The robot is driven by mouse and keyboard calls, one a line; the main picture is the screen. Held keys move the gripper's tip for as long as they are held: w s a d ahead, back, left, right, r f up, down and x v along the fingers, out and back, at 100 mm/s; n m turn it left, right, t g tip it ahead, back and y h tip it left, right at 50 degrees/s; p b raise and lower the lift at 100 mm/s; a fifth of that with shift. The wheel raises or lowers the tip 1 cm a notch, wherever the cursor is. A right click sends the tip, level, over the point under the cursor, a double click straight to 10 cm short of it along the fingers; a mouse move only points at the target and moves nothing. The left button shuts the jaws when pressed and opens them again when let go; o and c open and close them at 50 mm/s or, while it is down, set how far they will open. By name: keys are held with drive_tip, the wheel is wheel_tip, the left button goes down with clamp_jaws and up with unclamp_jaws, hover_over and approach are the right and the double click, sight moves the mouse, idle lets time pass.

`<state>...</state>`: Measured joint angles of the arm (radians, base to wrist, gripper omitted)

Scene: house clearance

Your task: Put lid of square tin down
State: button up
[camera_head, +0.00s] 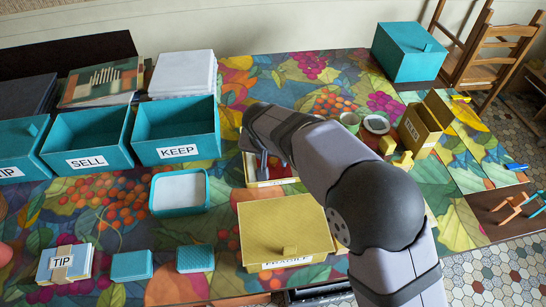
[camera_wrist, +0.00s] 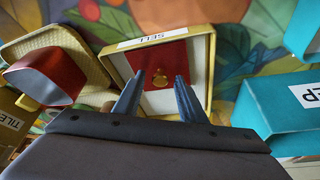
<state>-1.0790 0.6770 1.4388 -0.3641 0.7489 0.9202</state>
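My gripper (camera_wrist: 160,75) is open, its two blue-grey fingers apart with nothing seen between them. Small flat teal pieces (camera_head: 131,265) and (camera_head: 195,258) lie in front. I cannot tell which piece is the square tin's lid.
Teal SELL (camera_head: 86,160) and KEEP (camera_head: 178,150) bins stand left. A yellow lidded box (camera_head: 285,225) is in front. A yellow woven-textured tray (camera_wrist: 62,45) and red piece (camera_wrist: 45,80) lie beside the SELL box, hidden by my arm in the head view.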

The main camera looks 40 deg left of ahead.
drive_tip(key=shift+r, duration=0.35)
drive_tip(key=v, duration=1.1)
drive_tip(key=shift+r, duration=0.35)
drive_tip(key=shift+s, duration=0.15)
